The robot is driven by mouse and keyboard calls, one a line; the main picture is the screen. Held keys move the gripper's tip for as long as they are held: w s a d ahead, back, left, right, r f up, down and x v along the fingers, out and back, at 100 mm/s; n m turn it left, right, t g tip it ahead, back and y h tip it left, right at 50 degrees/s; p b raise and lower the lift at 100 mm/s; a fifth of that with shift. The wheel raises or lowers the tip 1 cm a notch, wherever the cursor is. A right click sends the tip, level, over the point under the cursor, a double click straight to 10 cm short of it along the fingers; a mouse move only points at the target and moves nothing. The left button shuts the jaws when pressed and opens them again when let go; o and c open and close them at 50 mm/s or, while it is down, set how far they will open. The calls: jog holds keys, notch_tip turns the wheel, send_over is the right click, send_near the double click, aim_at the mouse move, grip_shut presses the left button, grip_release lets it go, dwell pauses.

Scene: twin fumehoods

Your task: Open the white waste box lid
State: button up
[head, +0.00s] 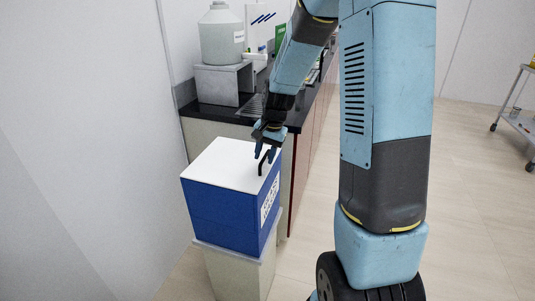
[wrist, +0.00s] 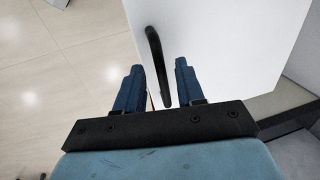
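The waste box (head: 222,215) is blue with a flat white lid (head: 228,163), which lies shut on top. A black curved handle (head: 262,163) stands at the lid's right edge. In the wrist view the white lid (wrist: 225,45) fills the upper right and the handle (wrist: 157,62) runs down between my fingertips. My gripper (head: 267,152) is over the lid's right edge at the handle. In the wrist view my gripper (wrist: 158,72) is open, with its two blue fingers apart on either side of the handle's lower part. Neither finger clearly touches it.
The box stands on a pale pedestal (head: 238,270). Behind it is a dark counter (head: 215,112) with a large jug (head: 221,35) on a grey stand (head: 222,83). A wall (head: 80,150) is at left. Open floor (head: 480,200) and a metal cart (head: 520,122) are at right.

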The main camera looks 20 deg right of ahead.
grip_shut()
dwell(0.5)
